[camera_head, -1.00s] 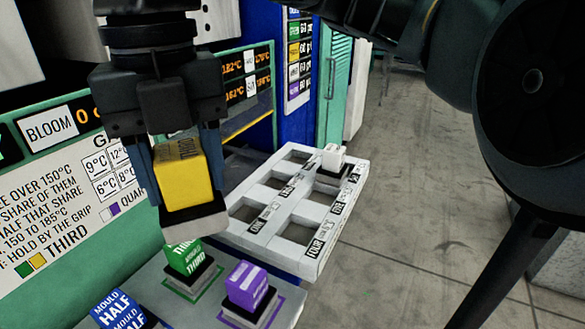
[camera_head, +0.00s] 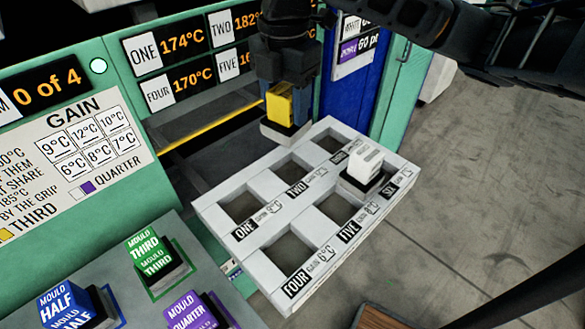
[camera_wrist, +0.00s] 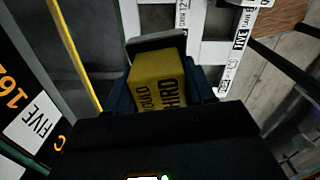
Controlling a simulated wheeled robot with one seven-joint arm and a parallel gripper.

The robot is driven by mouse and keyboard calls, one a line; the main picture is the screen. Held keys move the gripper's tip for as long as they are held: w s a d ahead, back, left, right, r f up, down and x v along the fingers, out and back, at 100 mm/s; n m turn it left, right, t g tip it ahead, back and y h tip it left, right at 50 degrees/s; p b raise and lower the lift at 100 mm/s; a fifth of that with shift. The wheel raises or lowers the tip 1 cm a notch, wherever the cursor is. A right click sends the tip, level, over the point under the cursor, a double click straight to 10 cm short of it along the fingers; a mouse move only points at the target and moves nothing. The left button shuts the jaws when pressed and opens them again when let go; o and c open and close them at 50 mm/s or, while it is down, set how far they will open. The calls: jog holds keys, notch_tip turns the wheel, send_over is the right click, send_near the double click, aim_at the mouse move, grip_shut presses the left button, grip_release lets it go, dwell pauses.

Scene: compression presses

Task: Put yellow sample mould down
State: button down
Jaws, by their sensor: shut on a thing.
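My gripper (camera_head: 284,105) is shut on the yellow sample mould (camera_head: 280,103), a yellow block on a dark base with a pale underside. It hangs over the back edge of the white tray, close to the opening marked TWO. In the wrist view the yellow mould (camera_wrist: 158,82) sits between the fingers, with THIRD lettering on it. The white tray (camera_head: 213,208) has six square openings with labels ONE to SIX. A white mould (camera_head: 366,164) stands on the tray near the label SIX. The other openings I can see look empty.
Green (camera_head: 149,252), blue (camera_head: 66,307) and purple (camera_head: 187,312) moulds stand on a grey ledge at lower left. A green panel with temperature displays (camera_head: 174,45) rises behind the tray. Open floor (camera_head: 470,170) lies to the right.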

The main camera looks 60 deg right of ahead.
jog(key=shift+d+f+m, duration=0.35)
jog(key=shift+f, duration=0.2)
jog(key=shift+d+f+m, duration=0.35)
jog(key=shift+f, duration=0.15)
jog(key=shift+d+f+p, duration=0.2)
jog(key=shift+f+p, duration=0.1)
jog(key=shift+f, duration=0.45)
send_over(291, 177)
jog(key=shift+d+f, duration=0.1)
jog(key=shift+f, duration=4.6)
jog(key=shift+f, duration=0.2)
jog(key=shift+c, duration=2)
grip_release()
notch_tip(291, 177, up, 12)
jog(key=shift+r, duration=0.2)
